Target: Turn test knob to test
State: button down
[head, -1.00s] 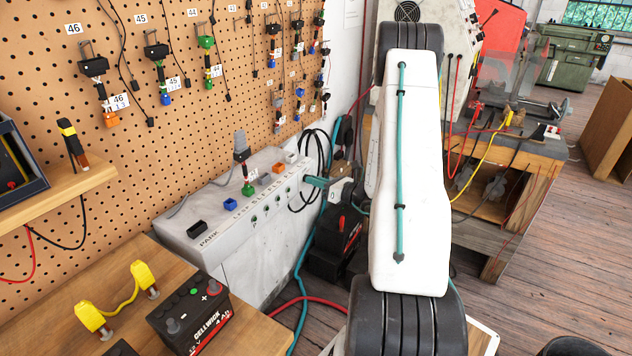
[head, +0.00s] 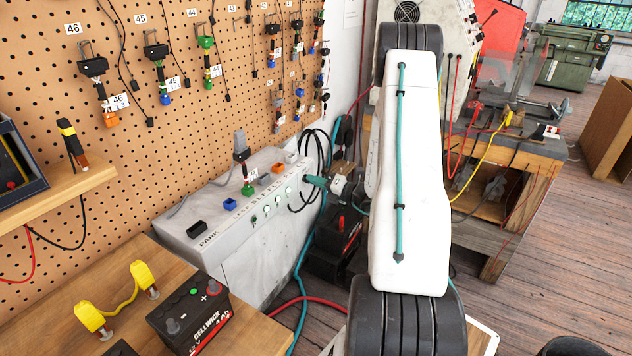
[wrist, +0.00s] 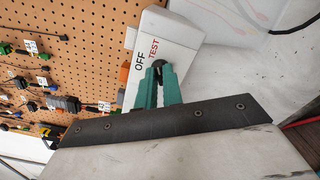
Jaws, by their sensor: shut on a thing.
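The test knob (wrist: 158,64) is small and black, on the white end face of the test box, beside the printed words OFF and TEST. In the wrist view the teal fingers of my gripper (wrist: 160,75) are closed around it and hide part of it. Its pointer direction is hard to make out. In the head view my gripper (head: 316,182) meets the right end of the white test box (head: 225,245), and the knob itself is hidden there.
A green-tagged plug (head: 248,188) stands in a socket on the box top, beside blue, orange and black sockets. A black battery (head: 340,235) stands below my gripper. Hanging cables (head: 312,150) loop close behind it. A pegboard (head: 200,120) with leads backs the box.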

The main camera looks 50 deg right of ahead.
jog(key=shift+m, duration=0.3)
jog(key=c, duration=1.5)
grip_release()
jog(key=shift+c, duration=0.2)
jog(key=shift+s, duration=0.1)
jog(key=s+d, duration=0.1)
jog(key=s, duration=0.6)
jog(key=shift+s+d, duration=0.25)
jog(key=shift+d, duration=0.05)
